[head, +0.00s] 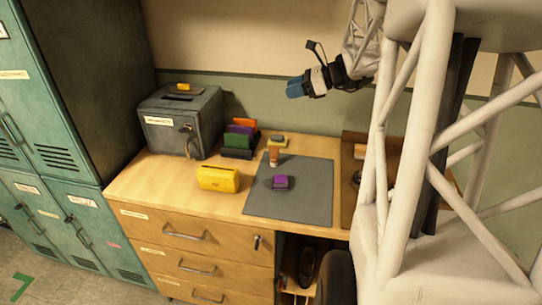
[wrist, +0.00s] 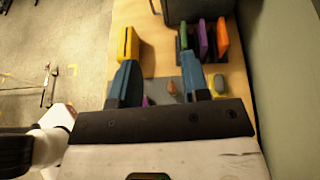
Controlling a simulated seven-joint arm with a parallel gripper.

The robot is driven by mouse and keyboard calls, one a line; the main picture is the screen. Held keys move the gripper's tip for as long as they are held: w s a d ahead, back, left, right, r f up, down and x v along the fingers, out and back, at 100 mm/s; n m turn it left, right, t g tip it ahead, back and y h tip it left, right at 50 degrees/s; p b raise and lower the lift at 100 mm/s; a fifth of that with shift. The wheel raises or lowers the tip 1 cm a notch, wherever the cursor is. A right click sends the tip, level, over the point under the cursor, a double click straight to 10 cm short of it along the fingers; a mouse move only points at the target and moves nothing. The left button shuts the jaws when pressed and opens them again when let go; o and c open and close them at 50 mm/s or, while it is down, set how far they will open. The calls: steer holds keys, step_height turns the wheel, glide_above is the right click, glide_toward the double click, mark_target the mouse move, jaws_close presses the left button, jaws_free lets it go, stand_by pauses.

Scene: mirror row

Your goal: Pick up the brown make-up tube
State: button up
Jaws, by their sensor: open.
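The brown make-up tube (head: 273,155) stands upright near the back left edge of a dark grey mat (head: 310,200) on the wooden desk. In the wrist view a small brown shape between the fingers appears to be the tube (wrist: 171,89). My gripper (head: 295,87) is raised high above the back of the desk, well apart from the tube. In the wrist view its two blue fingers (wrist: 159,70) are spread with nothing held between them.
A purple item (head: 281,183) lies on the mat. A yellow box (head: 218,178) sits left of it. A rack of coloured pieces (head: 240,138), a grey and yellow item (head: 278,140) and a grey metal box (head: 182,122) stand at the back. A brown tray (head: 347,190) is at right.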

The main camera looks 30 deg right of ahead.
glide_toward(273, 150)
steer(key=x, duration=0.3)
steer(key=shift+w, duration=0.55)
steer(key=shift+x, duration=1.25)
steer(key=shift+x, duration=2.6)
steer(key=shift+s, duration=0.1)
steer(key=shift+c, duration=0.3)
jaws_close()
